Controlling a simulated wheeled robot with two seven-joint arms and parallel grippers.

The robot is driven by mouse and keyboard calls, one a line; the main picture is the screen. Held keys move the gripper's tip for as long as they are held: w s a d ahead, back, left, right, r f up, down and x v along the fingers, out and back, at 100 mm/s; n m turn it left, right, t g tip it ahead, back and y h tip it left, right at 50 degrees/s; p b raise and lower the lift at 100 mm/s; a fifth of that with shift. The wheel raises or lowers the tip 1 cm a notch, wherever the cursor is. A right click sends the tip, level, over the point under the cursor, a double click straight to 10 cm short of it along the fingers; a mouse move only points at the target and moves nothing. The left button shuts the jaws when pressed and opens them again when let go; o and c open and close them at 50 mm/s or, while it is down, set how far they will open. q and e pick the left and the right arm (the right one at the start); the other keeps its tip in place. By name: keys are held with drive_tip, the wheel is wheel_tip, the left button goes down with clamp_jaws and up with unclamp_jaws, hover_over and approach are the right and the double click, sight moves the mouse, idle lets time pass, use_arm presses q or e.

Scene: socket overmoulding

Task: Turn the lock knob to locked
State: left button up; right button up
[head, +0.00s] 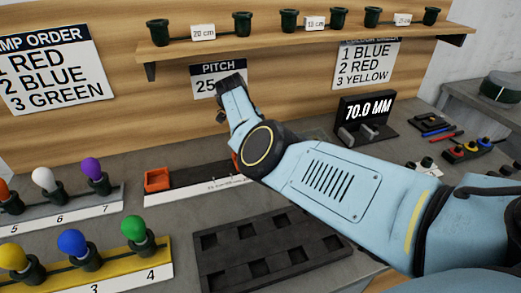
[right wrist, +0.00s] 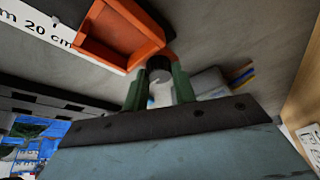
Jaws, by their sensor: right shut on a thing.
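The lock knob (right wrist: 158,66) is a short dark cylinder beside an orange block (right wrist: 118,32) in the right wrist view. My right gripper (right wrist: 160,88) is shut on the knob with its two green fingers. Which way the knob is turned cannot be told. In the head view the ruled fixture (head: 200,184) lies on the bench, with an orange block (head: 158,179) at its left end. Its right end, the knob and my right fingertips are hidden behind my right arm. My left gripper is not in view.
A black tray with square pockets (head: 215,258) lies in front of the fixture. Racks with coloured bulbs (head: 70,242) stand at the left. A display reading 70.0 MM (head: 366,112) stands behind my right arm. A shelf with sockets (head: 270,38) hangs on the back wall.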

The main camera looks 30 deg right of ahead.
idle(0.3)
drive_tip(key=o, duration=1)
